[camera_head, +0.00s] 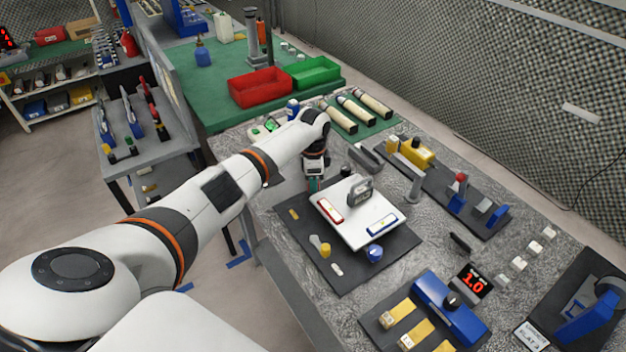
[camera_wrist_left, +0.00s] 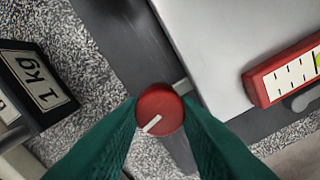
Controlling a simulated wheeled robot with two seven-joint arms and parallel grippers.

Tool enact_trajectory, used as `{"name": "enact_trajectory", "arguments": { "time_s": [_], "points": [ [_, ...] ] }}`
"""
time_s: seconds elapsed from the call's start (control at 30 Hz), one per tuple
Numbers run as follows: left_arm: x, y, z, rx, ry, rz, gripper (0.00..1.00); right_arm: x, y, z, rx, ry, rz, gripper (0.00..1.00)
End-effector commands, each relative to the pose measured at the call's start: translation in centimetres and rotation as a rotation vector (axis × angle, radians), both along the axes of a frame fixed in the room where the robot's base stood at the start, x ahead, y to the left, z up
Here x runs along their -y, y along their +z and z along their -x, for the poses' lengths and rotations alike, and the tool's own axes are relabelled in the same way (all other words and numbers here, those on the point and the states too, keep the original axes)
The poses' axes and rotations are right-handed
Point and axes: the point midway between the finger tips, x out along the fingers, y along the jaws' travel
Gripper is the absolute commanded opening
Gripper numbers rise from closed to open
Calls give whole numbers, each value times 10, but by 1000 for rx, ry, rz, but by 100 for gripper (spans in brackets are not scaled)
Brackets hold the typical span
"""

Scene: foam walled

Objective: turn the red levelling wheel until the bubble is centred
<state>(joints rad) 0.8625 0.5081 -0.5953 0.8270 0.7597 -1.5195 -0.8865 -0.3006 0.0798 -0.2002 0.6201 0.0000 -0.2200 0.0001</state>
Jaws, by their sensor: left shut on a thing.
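The red levelling wheel (camera_wrist_left: 160,108) shows in the left wrist view between the green fingertips of my left gripper (camera_wrist_left: 161,120), which is shut on it. Its white mark points down and left. In the head view my left gripper (camera_head: 314,184) comes down at the back left corner of the white plate (camera_head: 345,228) and hides the wheel. A red-framed level vial (camera_head: 329,210) lies on the plate; it also shows in the left wrist view (camera_wrist_left: 285,75), cut off at the edge, with part of a yellow-green spot visible. Whether its bubble is centred cannot be told.
A blue-framed vial (camera_head: 382,225) and a grey block (camera_head: 359,192) are on the plate. A blue wheel (camera_head: 375,253) and a yellow wheel (camera_head: 325,250) stand by it. A black 1 kg weight (camera_wrist_left: 36,78) is left of my gripper in the wrist view.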

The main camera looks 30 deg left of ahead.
Motion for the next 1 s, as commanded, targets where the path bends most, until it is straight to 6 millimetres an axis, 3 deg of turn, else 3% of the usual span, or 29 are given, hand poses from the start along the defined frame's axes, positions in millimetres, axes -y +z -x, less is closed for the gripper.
{"name": "enact_trajectory", "arguments": {
  "time_s": [0.1,0.13,0.17,0.57,1.0],
  "points": [
    [0,3,-2,7,1,1,7,0,0,0,0,0,0,47],
    [0,3,-2,7,1,1,33,0,0,0,0,0,0,47],
    [0,3,-2,7,1,1,38,0,0,0,0,0,0,47],
    [0,8,-1,4,1,1,39,0,-2,0,0,0,0,47],
    [0,93,-2,9,2,1,39,0,-21,-1,1,0,0,47]
  ]
}}
